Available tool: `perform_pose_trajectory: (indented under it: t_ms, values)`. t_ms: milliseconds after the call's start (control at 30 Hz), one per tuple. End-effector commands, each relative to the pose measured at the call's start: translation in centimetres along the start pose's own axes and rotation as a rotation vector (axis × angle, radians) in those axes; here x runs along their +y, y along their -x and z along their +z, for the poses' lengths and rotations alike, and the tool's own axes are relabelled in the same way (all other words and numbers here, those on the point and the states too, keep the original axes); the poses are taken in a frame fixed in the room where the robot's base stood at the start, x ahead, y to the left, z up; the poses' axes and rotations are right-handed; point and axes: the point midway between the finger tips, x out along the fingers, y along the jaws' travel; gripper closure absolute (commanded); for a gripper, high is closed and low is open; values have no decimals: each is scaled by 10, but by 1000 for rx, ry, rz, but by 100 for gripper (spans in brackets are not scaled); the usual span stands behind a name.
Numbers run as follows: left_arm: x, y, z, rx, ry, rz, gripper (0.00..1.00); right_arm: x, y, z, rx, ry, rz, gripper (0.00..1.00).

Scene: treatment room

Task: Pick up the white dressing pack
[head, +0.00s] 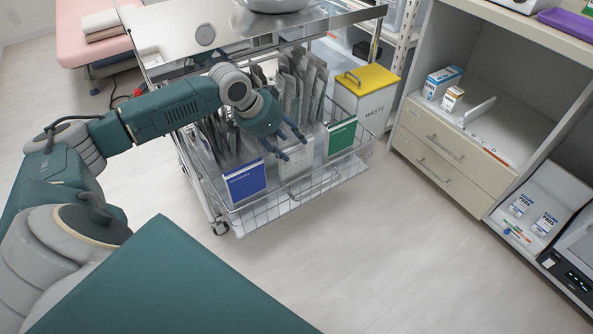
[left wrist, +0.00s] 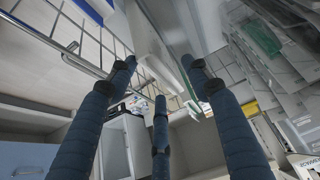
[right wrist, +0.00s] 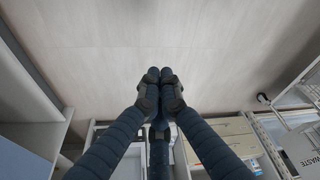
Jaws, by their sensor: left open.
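My left gripper (head: 291,147) is open, its fingers over the front of the wire basket cart (head: 325,187). A white panel (head: 297,167) stands just below the fingertips, between a blue card (head: 245,181) and a green card (head: 341,137); I cannot tell whether it is the dressing pack or a divider card. In the left wrist view, a pale flat upright thing (left wrist: 150,45) lies between the open fingers (left wrist: 158,64); contact cannot be told. My right gripper (right wrist: 160,76) shows only in its wrist view, fingertips together, empty above the floor.
Grey packs (head: 300,80) stand upright in the basket behind my left gripper. A metal bowl (head: 275,4) sits on the cart top. A waste bin (head: 365,88) with a yellow lid stands right of the packs. A drawer cabinet (head: 450,150) is at right. Floor in front is clear.

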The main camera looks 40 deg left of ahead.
Motion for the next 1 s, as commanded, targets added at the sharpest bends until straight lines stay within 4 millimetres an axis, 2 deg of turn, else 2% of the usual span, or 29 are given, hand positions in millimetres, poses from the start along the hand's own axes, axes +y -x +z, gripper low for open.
perform_pose_trajectory:
  t_ms: [300,433,567,800,1000]
  values:
    - [1,-46,0,1,3,3,51,2,39,-2,23,-2,4,100]
    - [0,-56,0,0,0,0,51,2,49,-2,27,-3,4,100]
    - [3,-68,0,0,0,2,51,2,45,0,26,-3,5,100]
    - [4,-102,-2,1,1,0,51,2,32,3,26,-3,5,100]
    - [4,-108,-3,0,0,0,51,1,32,3,26,-3,5,100]
